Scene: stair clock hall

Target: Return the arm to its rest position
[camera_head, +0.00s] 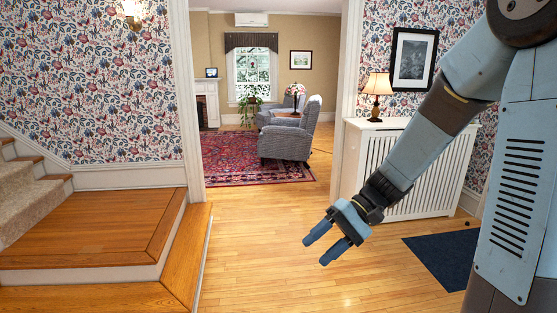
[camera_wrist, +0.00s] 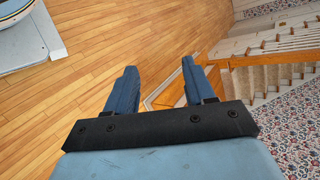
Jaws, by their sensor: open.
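My gripper (camera_head: 322,248) is at the end of my arm, which reaches down and to the left from the right side of the head view. Its two blue fingers are apart with nothing between them. It hangs in the air over the wooden floor (camera_head: 262,270), in front of the white radiator cover. In the wrist view my gripper (camera_wrist: 155,85) also shows open and empty, with the floor and the edge of the wooden stair landing (camera_wrist: 165,95) beyond the fingers.
A white radiator cover (camera_head: 405,165) with a lamp (camera_head: 377,95) stands behind my arm. A dark mat (camera_head: 443,258) lies at the lower right. The wooden landing (camera_head: 95,230) and carpeted stairs (camera_head: 25,200) are at left. An open doorway leads to a room with a grey armchair (camera_head: 290,137).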

